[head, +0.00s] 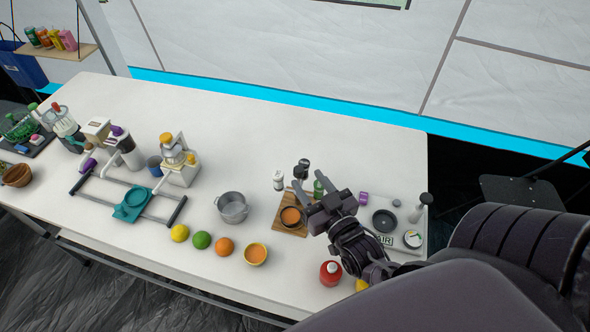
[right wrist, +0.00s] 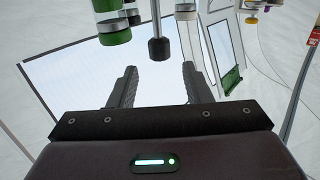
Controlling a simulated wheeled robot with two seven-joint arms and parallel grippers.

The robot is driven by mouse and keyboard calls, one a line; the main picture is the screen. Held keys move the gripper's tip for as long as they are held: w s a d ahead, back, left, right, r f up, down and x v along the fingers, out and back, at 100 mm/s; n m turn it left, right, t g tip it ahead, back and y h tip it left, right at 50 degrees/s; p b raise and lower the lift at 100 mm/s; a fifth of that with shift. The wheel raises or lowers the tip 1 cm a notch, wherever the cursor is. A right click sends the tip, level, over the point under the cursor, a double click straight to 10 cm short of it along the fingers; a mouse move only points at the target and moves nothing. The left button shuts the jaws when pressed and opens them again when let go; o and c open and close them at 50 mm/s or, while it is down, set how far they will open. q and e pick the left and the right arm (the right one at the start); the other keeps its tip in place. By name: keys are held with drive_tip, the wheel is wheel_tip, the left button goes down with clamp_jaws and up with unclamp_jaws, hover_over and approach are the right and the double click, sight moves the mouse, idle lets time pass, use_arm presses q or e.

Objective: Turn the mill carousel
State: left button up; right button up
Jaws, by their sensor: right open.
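The mill carousel shows in the head view as a small cluster of upright mills: a white one (head: 279,180), a black one (head: 301,169) and a green one (head: 318,188). Its base is not clear. My right gripper (head: 308,203) is just in front of the cluster, open and empty. In the right wrist view, the open fingers (right wrist: 158,74) point toward a grey rod with a black knob (right wrist: 160,48). A green-ended clear cylinder (right wrist: 113,28) is left of the rod and a white-ended one (right wrist: 186,12) right of it. Neither finger visibly touches them. My left gripper is out of view.
A tray with a black dish (head: 384,220) is at right. The table's back (head: 300,130) is clear.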

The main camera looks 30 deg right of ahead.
sight(301, 173)
drive_tip(key=shift+w+f, duration=0.15)
drive_tip(key=shift+w, duration=0.2)
drive_tip(key=w, duration=0.2)
drive_tip(key=w+p, duration=0.1)
drive_tip(key=w, duration=0.3)
drive_tip(key=shift+w+d+p, duration=0.3)
drive_tip(key=shift+p, duration=0.1)
clamp_jaws()
